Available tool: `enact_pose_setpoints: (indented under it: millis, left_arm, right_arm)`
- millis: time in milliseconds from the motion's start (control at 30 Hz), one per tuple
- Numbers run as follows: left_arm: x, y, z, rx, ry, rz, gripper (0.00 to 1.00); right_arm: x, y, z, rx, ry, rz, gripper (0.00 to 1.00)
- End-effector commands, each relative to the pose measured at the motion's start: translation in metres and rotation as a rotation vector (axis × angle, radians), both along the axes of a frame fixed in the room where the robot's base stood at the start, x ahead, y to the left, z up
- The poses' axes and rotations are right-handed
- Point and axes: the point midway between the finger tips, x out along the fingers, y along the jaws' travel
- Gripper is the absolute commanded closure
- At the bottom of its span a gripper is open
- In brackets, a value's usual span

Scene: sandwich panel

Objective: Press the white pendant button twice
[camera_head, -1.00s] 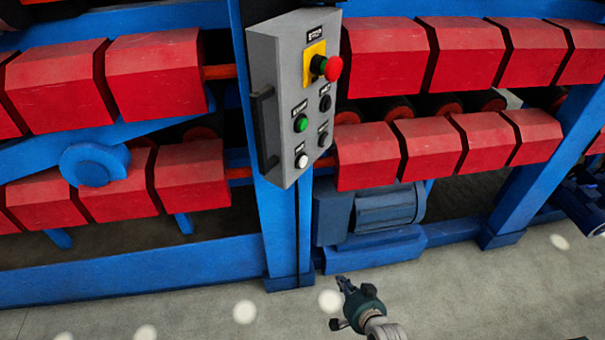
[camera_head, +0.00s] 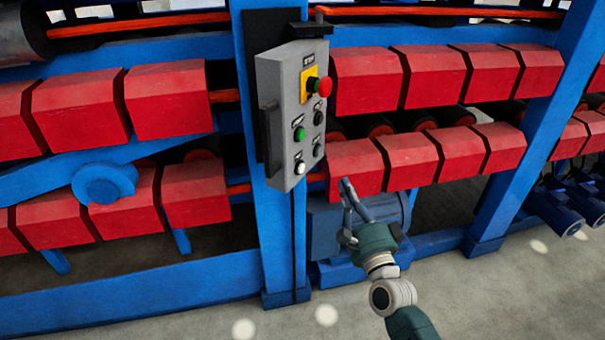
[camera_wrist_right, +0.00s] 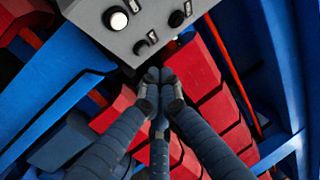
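The white pendant button (camera_head: 300,168) is at the lower left of the face of the grey control box (camera_head: 287,80). In the right wrist view the white button (camera_wrist_right: 117,20) shows at the top, left of the fingertips. My right gripper (camera_head: 346,186) appears to the right of the box's lower end and a little below the white button, apart from it in the picture. In the right wrist view its fingertips (camera_wrist_right: 160,84) meet and hold nothing. My left gripper is not in view.
The box also carries a red stop button (camera_head: 323,87) on a yellow plate, a green button (camera_head: 300,134) and black knobs. It hangs on a blue post (camera_head: 277,240). Red blocks (camera_head: 440,78) line the machine on both sides. Grey floor (camera_head: 400,300) lies below.

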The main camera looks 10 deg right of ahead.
Motion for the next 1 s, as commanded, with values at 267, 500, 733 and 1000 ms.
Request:
enact_pose_setpoints:
  millis: [267,500,733,1000]
  left_arm:
    - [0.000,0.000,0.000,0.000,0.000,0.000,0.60]
    - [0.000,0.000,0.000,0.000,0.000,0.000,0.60]
    - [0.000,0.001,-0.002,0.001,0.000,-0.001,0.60]
    - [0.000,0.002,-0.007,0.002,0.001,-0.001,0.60]
  right_arm:
    - [0.000,-0.001,0.006,0.015,-0.011,0.002,1.00]
    - [0.002,0.002,0.006,0.014,-0.010,0.002,1.00]
    - [0.020,0.021,0.005,0.016,-0.010,0.002,1.00]
    - [0.046,0.049,0.005,0.015,-0.010,0.002,1.00]
